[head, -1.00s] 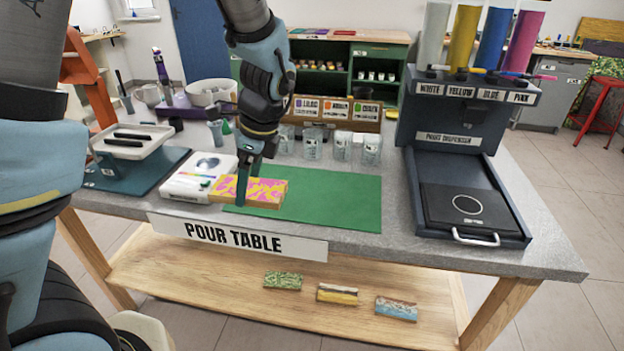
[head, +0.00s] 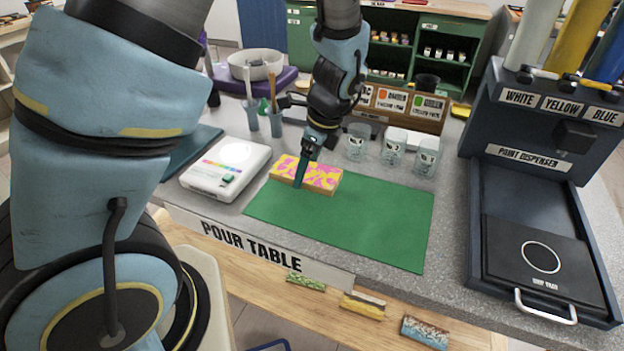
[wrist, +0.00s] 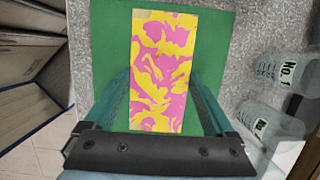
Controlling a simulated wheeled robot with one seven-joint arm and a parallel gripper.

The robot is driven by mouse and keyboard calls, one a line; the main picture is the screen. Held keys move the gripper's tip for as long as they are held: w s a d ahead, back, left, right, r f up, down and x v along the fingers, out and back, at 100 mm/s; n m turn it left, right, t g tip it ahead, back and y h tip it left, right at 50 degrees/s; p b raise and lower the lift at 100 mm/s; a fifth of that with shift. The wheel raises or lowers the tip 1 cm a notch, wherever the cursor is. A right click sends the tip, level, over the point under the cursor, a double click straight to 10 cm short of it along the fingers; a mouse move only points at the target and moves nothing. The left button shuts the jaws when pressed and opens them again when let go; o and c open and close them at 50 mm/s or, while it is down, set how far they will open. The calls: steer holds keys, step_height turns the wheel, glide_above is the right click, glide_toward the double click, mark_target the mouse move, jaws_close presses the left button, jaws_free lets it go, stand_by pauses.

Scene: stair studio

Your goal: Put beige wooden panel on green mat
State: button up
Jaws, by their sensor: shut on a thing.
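The wooden panel (head: 322,180) has a pink and yellow swirled top and light wood sides; a small beige patch shows at one corner in the wrist view (wrist: 162,70). My gripper (head: 301,174) is shut on it, one finger against its near long side. In the wrist view, the fingers of my gripper (wrist: 163,100) stand on both sides of the panel. The green mat (head: 350,219) lies flat on the table. The panel is over the mat's far left corner, low and partly past its edge in the head view. Whether it touches the mat, I cannot tell.
Most of the mat is bare. Several small painted panels (head: 362,304) lie on the lower shelf.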

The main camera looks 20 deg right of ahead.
mark_target(307, 181)
steer(key=shift+f+p, duration=0.35)
steer(key=shift+f, duration=1.85)
steer(key=shift+f, duration=0.15)
steer(key=o, duration=1.3)
steer(key=b+v, duration=0.2)
steer(key=v, duration=1)
steer(key=shift+a, duration=0.1)
steer(key=w+a+n+h, duration=0.1)
steer(key=a+n, duration=0.7)
steer(key=a, duration=0.1)
steer(key=w+a+r+n, duration=0.1)
steer(key=a+n, duration=0.8)
steer(key=w+a+r+n+h, duration=0.1)
steer(key=a+n, duration=0.7)
steer(key=a, duration=0.1)
steer(key=shift+n+g+h, duration=0.3)
